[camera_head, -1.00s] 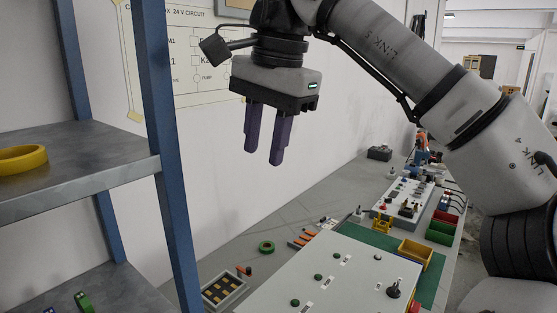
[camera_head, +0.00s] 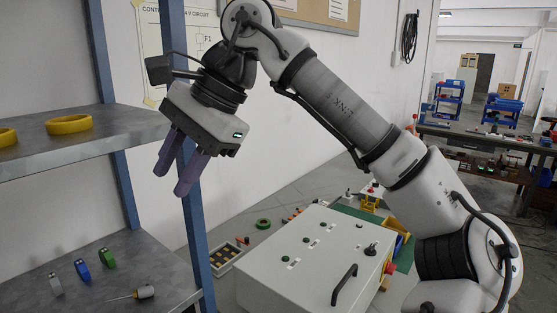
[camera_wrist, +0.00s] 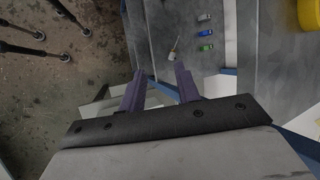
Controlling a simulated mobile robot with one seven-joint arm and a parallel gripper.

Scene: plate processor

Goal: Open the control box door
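The control box (camera_head: 312,262) is a light grey box low in the middle of the head view. Its sloping top carries green buttons and a black knob (camera_head: 371,249). The door looks shut, though the box's lower part is cut off. My gripper (camera_head: 171,184) is high to the left of the box, beside the shelf's blue post, tilted, with purple fingers apart and nothing between them.
A metal shelf (camera_head: 95,135) with blue posts stands close on the left. It holds yellow rings (camera_head: 69,124), small clamps (camera_head: 82,270) and a screwdriver (camera_head: 145,292).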

